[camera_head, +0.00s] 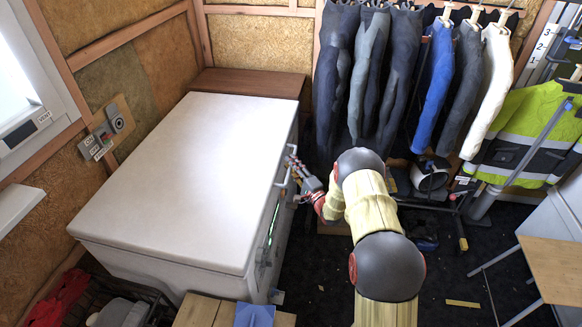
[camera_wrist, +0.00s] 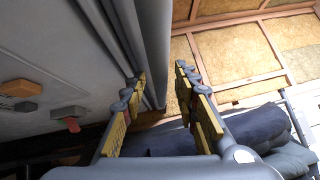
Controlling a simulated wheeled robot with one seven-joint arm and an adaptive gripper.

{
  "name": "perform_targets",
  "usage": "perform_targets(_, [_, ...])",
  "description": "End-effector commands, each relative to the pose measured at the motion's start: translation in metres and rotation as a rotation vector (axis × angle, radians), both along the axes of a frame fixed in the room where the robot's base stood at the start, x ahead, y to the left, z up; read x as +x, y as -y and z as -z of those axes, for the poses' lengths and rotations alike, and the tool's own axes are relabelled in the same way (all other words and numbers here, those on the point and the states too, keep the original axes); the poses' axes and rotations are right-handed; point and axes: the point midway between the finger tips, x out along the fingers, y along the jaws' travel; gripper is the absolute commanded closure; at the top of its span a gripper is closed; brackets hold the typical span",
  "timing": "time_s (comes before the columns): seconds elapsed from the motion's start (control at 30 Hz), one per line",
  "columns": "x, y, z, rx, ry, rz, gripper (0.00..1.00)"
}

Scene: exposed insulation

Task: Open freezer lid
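The white chest freezer's lid (camera_head: 190,165) is down and lies flat on its body (camera_head: 170,270). A light handle (camera_head: 284,174) shows on the lid's right-hand edge. My gripper (camera_head: 296,166) is beside this edge, by the handle. In the wrist view my gripper (camera_wrist: 161,76) is open, with a clear gap between its yellow-padded fingers. Long grey rounded edges (camera_wrist: 140,35) run down to the left finger; whether that finger touches them, I cannot tell. I cannot make out the handle itself between the fingers.
Dark suits (camera_head: 335,75) and jackets (camera_head: 438,85) hang behind my arm. A wooden box (camera_head: 250,82) stands behind the freezer. A wooden-topped table (camera_head: 553,268) is at the right. Dark floor (camera_head: 325,270) lies between freezer and arm.

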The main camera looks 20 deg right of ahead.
Motion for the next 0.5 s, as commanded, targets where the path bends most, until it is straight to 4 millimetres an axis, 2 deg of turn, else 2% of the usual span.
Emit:
perform_targets(0.23, [0.0009, -0.0002, -0.0001, 0.0, 0.0, 0.0, 0.7])
perform_targets(0.5, [0.0007, 0.0, -0.0001, 0.0, 0.0, 0.0, 0.85])
